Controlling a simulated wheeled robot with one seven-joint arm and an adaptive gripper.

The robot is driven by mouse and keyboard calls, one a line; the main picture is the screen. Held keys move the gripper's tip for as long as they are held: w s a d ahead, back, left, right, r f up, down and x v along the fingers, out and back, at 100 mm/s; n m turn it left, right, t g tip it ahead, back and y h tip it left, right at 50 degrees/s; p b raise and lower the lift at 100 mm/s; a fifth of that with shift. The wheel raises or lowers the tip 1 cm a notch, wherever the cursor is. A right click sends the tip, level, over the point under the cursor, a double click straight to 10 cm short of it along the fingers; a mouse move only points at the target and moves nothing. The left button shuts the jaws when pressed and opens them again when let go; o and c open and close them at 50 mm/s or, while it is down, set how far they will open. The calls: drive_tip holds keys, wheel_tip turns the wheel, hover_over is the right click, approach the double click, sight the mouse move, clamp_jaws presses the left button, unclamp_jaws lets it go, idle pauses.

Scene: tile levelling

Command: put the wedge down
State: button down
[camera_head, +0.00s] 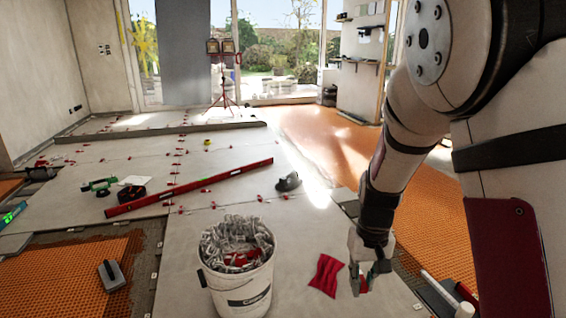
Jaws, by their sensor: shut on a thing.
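My gripper (363,283) is at the lower right of the head view, pointing down over the grey tiles. It is shut on a small red wedge (364,287), which shows between and below the fingertips. The wedge is close to the tile surface; I cannot tell whether it touches. A red cloth-like piece (326,275) lies on the tile just left of my gripper. The fingers hide part of the wedge.
A white bucket (238,290) full of clips stands left of my gripper. A long red level (190,188) lies across the tiles, with several red wedges scattered around. Tile between bucket and level is mostly clear.

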drive_tip(key=s+r+p, duration=0.4)
drive_tip(key=r+p, duration=0.9)
drive_tip(key=p, duration=0.3)
drive_tip(key=s+r+p, duration=0.3)
drive_tip(key=r+p, duration=1.1)
drive_tip(key=p, duration=0.2)
drive_tip(key=shift+s+r+p, duration=0.2)
drive_tip(key=shift+s+p, duration=0.15)
drive_tip(key=shift+s, duration=0.05)
